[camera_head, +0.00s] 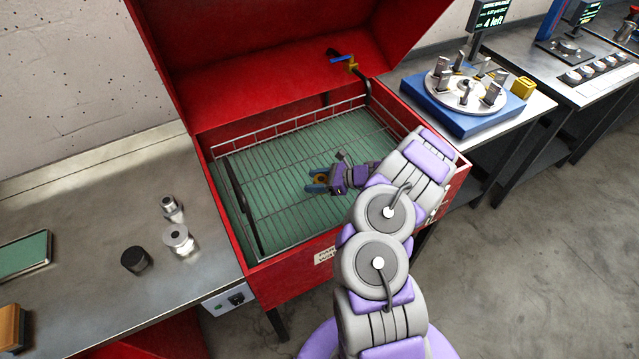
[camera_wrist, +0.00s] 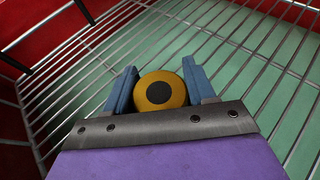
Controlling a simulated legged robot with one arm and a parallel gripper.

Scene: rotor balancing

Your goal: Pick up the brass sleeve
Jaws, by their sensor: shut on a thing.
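The brass sleeve (camera_wrist: 160,91) is a short yellow-gold round piece with a dark hole in its end. My gripper (camera_wrist: 160,88) has its two blue jaws on either side of it and is shut on it. In the head view my gripper (camera_head: 318,182) is inside the red open-lidded tank, over the wire basket, and the sleeve (camera_head: 320,178) shows small between the jaws. I cannot tell whether the sleeve touches the basket wires.
The red tank (camera_head: 257,277) has its lid up and a wire basket (camera_head: 290,123) inside. Silver parts (camera_head: 178,240) and a black cylinder (camera_head: 135,259) stand on the left bench. A blue-based rotor fixture (camera_head: 455,116) and a yellow block (camera_head: 523,87) are at the right.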

